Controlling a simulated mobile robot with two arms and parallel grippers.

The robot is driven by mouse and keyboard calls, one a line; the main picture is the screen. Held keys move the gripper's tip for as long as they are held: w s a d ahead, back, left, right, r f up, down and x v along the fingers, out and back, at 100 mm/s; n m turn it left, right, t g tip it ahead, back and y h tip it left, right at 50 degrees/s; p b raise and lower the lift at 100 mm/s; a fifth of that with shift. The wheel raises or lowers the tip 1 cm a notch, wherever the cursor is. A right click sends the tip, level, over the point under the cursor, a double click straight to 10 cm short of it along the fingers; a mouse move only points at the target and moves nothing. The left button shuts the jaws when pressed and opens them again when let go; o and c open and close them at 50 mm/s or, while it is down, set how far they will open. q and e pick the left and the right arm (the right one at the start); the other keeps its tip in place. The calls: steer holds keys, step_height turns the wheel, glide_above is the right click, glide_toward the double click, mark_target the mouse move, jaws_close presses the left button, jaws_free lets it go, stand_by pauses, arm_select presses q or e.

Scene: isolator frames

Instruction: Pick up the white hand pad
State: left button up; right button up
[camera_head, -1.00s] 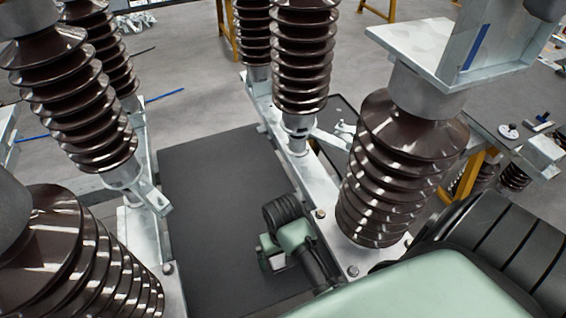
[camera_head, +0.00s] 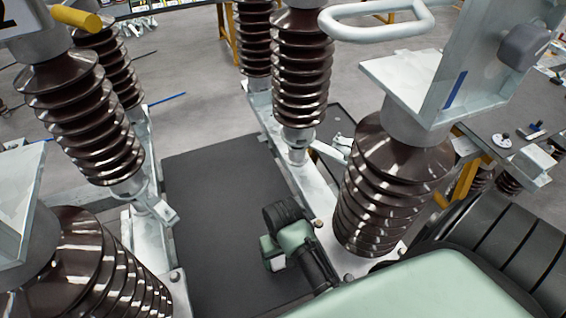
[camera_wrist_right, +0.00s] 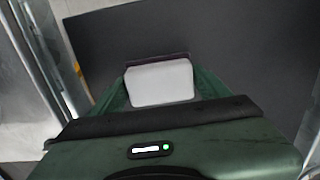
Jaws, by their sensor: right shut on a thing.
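The white hand pad (camera_wrist_right: 161,83) shows in the right wrist view as a pale rounded block between the two green fingers of my right gripper (camera_wrist_right: 160,92). The fingers are shut on its sides. In the head view my right gripper (camera_head: 271,252) is low in the middle, over a dark flat surface, and a small pale part of the pad (camera_head: 278,263) shows beside it. The wrist hides the rest of the pad there. I cannot tell how far the pad is above the dark surface. My left gripper is not in view.
Brown ribbed insulators (camera_head: 300,75) stand on metal rails on both sides of the dark surface (camera_head: 215,190). A white looped handle (camera_head: 375,30) is at the top. A dark table (camera_head: 500,110) stands at the right.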

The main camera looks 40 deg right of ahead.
arm_select(q)
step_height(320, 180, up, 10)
steer(key=p, duration=0.9)
arm_select(e)
step_height(320, 180, up, 9)
steer(key=shift+f, duration=0.2)
steer(key=shift+r+b, duration=0.7)
steer(key=shift+b, duration=0.25)
step_height(320, 180, up, 5)
glide_above(283, 257)
step_height(283, 257, down, 14)
steer(key=b, duration=1.4)
steer(key=shift+r+b, duration=0.1)
steer(key=shift+b, duration=0.25)
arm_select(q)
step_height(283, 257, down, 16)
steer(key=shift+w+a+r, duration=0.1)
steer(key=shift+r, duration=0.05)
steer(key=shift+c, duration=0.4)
arm_select(e)
steer(key=shift+r, duration=0.1)
